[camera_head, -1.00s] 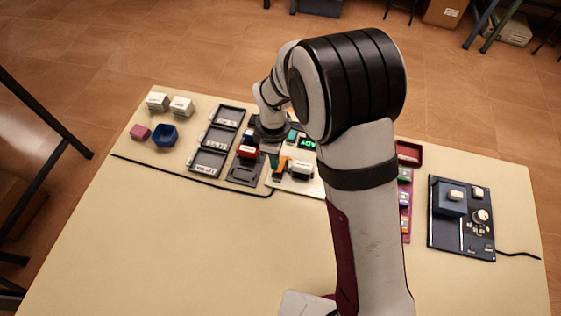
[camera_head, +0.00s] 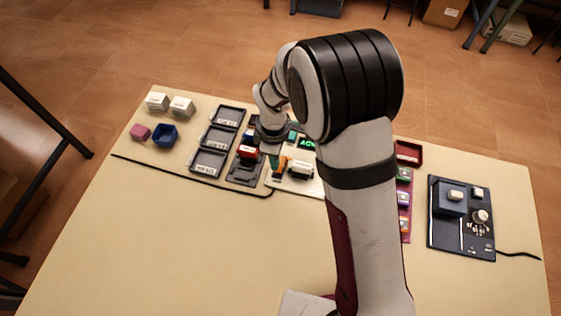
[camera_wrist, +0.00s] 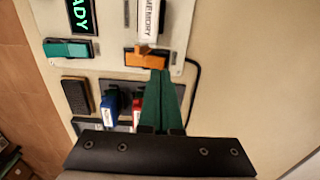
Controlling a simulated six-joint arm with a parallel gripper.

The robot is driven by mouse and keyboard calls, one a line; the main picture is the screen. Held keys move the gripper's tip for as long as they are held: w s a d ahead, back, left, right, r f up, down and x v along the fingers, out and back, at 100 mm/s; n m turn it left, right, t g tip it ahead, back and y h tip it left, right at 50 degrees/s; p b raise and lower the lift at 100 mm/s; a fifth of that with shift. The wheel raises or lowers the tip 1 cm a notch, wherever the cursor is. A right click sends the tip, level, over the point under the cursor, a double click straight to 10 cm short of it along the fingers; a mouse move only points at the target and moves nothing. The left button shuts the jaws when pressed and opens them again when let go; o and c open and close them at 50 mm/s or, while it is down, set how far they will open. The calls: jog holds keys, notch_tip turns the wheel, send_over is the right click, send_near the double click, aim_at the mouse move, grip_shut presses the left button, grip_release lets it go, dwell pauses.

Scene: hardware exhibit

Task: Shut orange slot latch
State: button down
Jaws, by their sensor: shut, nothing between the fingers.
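The orange slot latch (camera_wrist: 145,59) sits on a pale panel (camera_wrist: 112,65) in the wrist view, just below a white module labelled MEMORY (camera_wrist: 148,20). A teal latch (camera_wrist: 68,49) lies on the same panel, to the left.
A green lit display (camera_wrist: 82,14) is on the panel. Blue (camera_wrist: 109,108) and red (camera_wrist: 137,110) modules stand in a dark tray beside my fingers. A black cable (camera_wrist: 193,85) runs at the right. Dark trays (camera_head: 208,162) lie left; a dark console (camera_head: 478,243) lies right.

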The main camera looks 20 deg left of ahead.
jog(key=shift+f, duration=0.95)
jog(key=shift+r, duration=3.5)
jog(key=shift+r, duration=0.1)
jog(key=s+d+r+m+y, duration=0.1)
jog(key=s+d+r+m, duration=1.1)
jog(key=d+m, duration=0.3)
jog(key=s+d+m, duration=0.3)
jog(key=s+m, duration=0.5)
jog(key=shift+s+m+y, duration=0.25)
jog(key=shift+m+y, duration=0.05)
jog(key=shift+y, duration=0.1)
